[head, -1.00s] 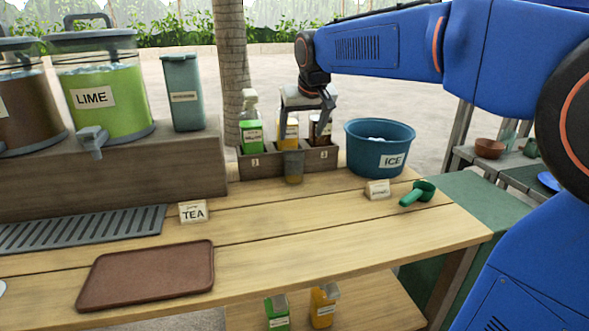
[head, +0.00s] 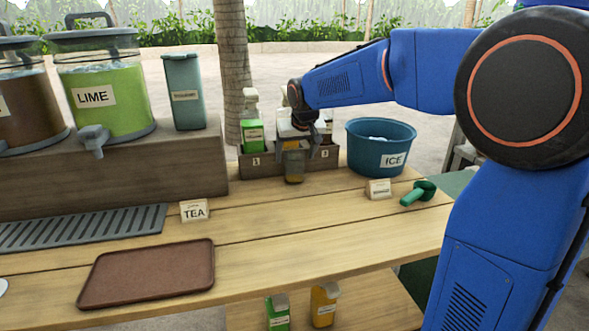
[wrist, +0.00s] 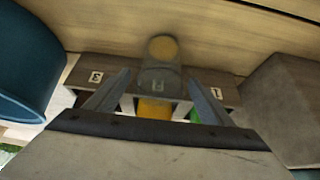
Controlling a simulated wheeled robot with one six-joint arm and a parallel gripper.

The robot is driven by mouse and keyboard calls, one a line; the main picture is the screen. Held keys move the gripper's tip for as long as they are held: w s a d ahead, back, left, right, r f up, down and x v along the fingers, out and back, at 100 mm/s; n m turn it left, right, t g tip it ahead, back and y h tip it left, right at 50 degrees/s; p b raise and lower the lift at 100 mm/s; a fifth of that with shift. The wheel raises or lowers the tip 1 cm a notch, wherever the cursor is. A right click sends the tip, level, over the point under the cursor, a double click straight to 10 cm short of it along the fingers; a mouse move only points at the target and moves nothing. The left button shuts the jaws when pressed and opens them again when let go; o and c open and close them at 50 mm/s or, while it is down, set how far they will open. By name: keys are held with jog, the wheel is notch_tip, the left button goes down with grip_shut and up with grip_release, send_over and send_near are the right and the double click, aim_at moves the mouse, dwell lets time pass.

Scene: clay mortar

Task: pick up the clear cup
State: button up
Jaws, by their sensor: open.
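The clear cup (head: 293,167) is a small see-through tumbler with an amber tint low down. It stands upright on the wooden counter, right in front of the bottle rack. It also shows in the wrist view (wrist: 161,72), ahead of the finger tips. My gripper (head: 296,142) is at the cup's upper part in the head view. In the wrist view my gripper (wrist: 158,88) is open, one finger to each side of the cup's line. Whether a finger touches the cup cannot be told. My wrist hides part of the bottles behind.
The numbered rack (head: 253,162) holds a green bottle (head: 251,130) and others. A brown tray (head: 147,273) lies front left. The middle counter is clear.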

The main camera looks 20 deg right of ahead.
jog(key=x, duration=0.2)
jog(key=shift+w+f, duration=0.1)
jog(key=shift+f, duration=0.15)
jog(key=c, duration=1.2)
jog(key=shift+r, duration=0.1)
